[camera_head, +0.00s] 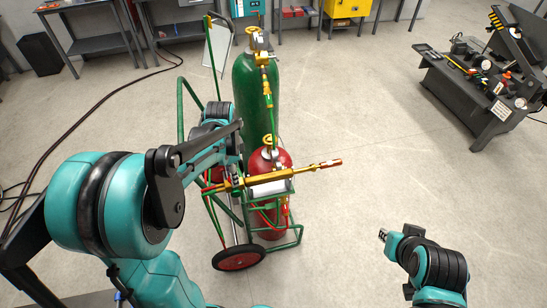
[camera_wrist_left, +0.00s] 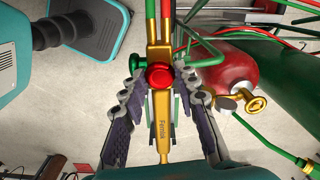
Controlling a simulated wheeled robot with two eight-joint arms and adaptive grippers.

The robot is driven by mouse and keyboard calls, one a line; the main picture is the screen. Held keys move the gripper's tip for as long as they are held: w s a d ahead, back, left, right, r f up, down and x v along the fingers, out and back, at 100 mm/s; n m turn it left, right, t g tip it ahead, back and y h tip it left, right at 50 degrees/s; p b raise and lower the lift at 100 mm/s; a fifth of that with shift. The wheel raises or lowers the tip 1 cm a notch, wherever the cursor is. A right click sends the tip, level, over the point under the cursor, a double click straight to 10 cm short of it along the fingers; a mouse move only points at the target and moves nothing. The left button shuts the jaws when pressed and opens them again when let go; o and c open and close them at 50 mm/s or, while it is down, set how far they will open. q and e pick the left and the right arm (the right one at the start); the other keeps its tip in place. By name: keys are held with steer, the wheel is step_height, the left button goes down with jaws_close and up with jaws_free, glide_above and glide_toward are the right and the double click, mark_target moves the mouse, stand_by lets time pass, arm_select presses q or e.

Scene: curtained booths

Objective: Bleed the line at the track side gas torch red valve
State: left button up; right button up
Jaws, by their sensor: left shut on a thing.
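The gas torch (camera_head: 300,171) is a long brass body lying across the cylinder cart in the head view. In the left wrist view the torch (camera_wrist_left: 160,125) runs down the middle, with the round red valve (camera_wrist_left: 160,76) near its hose end. A green valve (camera_wrist_left: 134,63) sits beside it, to the left. My left gripper (camera_wrist_left: 160,84) has its fingers on either side of the red valve and is shut on it. In the head view my left gripper (camera_head: 222,178) is at the torch's left part, partly hidden by my arm. My right gripper (camera_head: 384,235) is away at lower right; its fingers are unclear.
A green cylinder (camera_head: 256,85) and a shorter red cylinder (camera_head: 282,158) stand on the green cart, whose wheel (camera_head: 239,258) shows below. A black bench (camera_head: 462,95) with gauges stands at right. Hoses lie on the left floor. The floor between cart and bench is clear.

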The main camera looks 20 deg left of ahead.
arm_select(q)
steer(key=m, duration=0.5)
steer(key=shift+m, duration=0.3)
steer(key=m+b, duration=0.1)
steer(key=m, duration=0.3)
steer(key=o, duration=1.1)
steer(key=shift+o, duration=0.2)
step_height(320, 180, up, 12)
steer(key=s+d+f+n+t+b, duration=0.2)
steer(key=s+d+f+n+b, duration=0.1)
steer(key=f+n+b, duration=0.2)
steer(key=s+d+f+n+t+b, duration=0.2)
steer(key=s+d+f+n+b, duration=0.2)
steer(key=f+n, duration=0.3)
steer(key=s+d+f+n+t+b, duration=0.3)
steer(key=s+f+n+b, duration=0.1)
steer(key=f+n+b, duration=0.2)
step_height(320, 180, down, 3)
steer(key=shift+d+r+n, duration=0.15)
steer(key=shift+d+n, duration=0.15)
steer(key=shift+n, duration=0.3)
